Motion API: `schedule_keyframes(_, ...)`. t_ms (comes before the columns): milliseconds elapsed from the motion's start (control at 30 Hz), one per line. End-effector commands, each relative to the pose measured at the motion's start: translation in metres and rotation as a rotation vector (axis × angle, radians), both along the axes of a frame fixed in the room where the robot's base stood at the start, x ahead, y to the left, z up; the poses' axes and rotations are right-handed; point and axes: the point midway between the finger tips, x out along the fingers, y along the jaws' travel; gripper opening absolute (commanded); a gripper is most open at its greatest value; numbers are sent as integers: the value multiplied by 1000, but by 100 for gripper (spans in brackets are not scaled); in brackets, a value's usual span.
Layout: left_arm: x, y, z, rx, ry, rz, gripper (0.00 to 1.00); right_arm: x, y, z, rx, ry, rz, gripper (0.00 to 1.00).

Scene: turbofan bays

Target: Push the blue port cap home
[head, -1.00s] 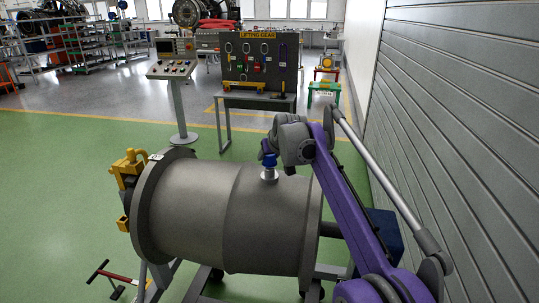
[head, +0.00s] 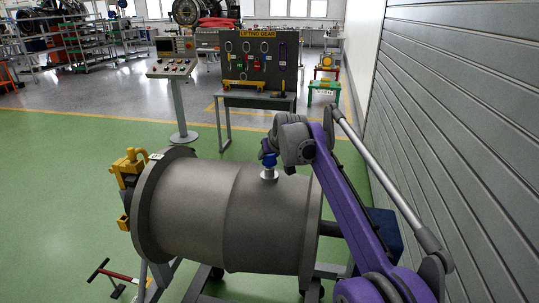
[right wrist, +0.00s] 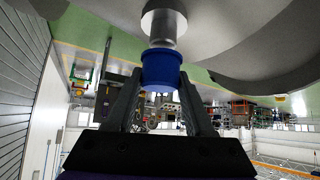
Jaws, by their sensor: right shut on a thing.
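The blue port cap (head: 269,160) sits at the top of a short, pale metal port (head: 269,175) on the upper side of the large grey engine casing (head: 190,205). My right gripper (right wrist: 160,80) is shut on the cap, one finger on each side, as the right wrist view shows. The cap (right wrist: 161,66) is in line with the port (right wrist: 163,25), and bare metal neck shows between the cap and the casing. How far the cap is seated inside is hidden. My left gripper is not in view.
A yellow fitting (head: 127,168) is on the casing's left flange. A grey slatted wall (head: 450,110) runs close along the right of my right arm. A control console (head: 172,70) and a lifting gear board (head: 261,62) stand behind.

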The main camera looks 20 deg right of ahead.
Motion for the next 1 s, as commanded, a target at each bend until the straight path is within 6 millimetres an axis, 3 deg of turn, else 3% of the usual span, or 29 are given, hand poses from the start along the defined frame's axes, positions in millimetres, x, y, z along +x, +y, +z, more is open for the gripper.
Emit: schedule_keyframes(1000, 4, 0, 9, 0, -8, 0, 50, 1, 0, 1, 0, -1, 0, 0)
